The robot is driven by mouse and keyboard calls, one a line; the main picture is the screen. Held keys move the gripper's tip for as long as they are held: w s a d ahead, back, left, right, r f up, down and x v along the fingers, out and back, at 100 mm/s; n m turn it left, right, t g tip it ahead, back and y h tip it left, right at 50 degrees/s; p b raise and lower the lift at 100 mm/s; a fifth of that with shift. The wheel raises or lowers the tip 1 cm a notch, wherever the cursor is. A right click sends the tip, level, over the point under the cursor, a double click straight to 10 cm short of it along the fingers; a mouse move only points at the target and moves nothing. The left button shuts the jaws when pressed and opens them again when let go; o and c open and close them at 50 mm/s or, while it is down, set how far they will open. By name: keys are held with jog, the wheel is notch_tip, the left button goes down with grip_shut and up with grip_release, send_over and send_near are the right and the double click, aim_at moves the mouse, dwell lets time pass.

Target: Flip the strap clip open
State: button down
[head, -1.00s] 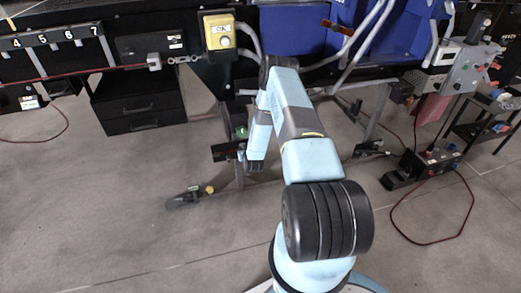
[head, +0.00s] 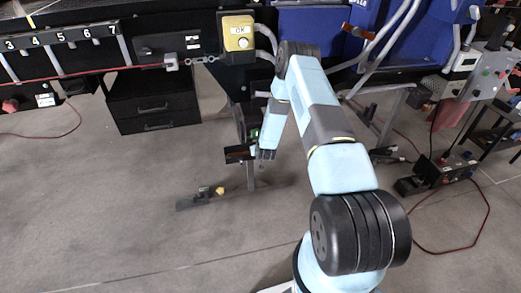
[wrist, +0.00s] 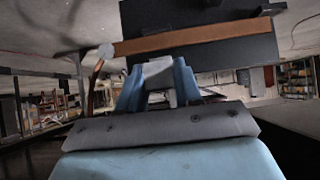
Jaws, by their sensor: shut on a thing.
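My gripper (head: 267,155) hangs at the end of my arm, low in front of the conveyor frame, just right of a small dark box (head: 238,153) with a brown strip. In the wrist view my gripper (wrist: 158,88) has its two blue fingers closed around a pale grey piece (wrist: 159,82), which seems to be the strap clip. Just beyond the fingers, the dark box with a brown strap (wrist: 200,38) across it fills the upper part. The clip's far side is hidden, and I cannot tell whether it is flipped open.
A yellow OK box (head: 238,33) is on the conveyor side. A black drawer unit (head: 153,104) stands to the left. A floor foot (head: 205,197) of the frame lies below the gripper. A black pedal box (head: 445,172) with a red cable is at right. The floor at front left is clear.

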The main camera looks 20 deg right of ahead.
jog(key=shift+w, duration=0.15)
jog(key=c, duration=1.2)
grip_release()
jog(key=o, duration=0.3)
jog(key=shift+w+d+f, duration=0.1)
jog(key=shift+d, duration=0.1)
jog(key=shift+o, duration=0.7)
jog(key=shift+a, duration=0.15)
jog(key=v, duration=1.3)
jog(key=shift+s+r, duration=0.2)
jog(key=shift+s, duration=0.15)
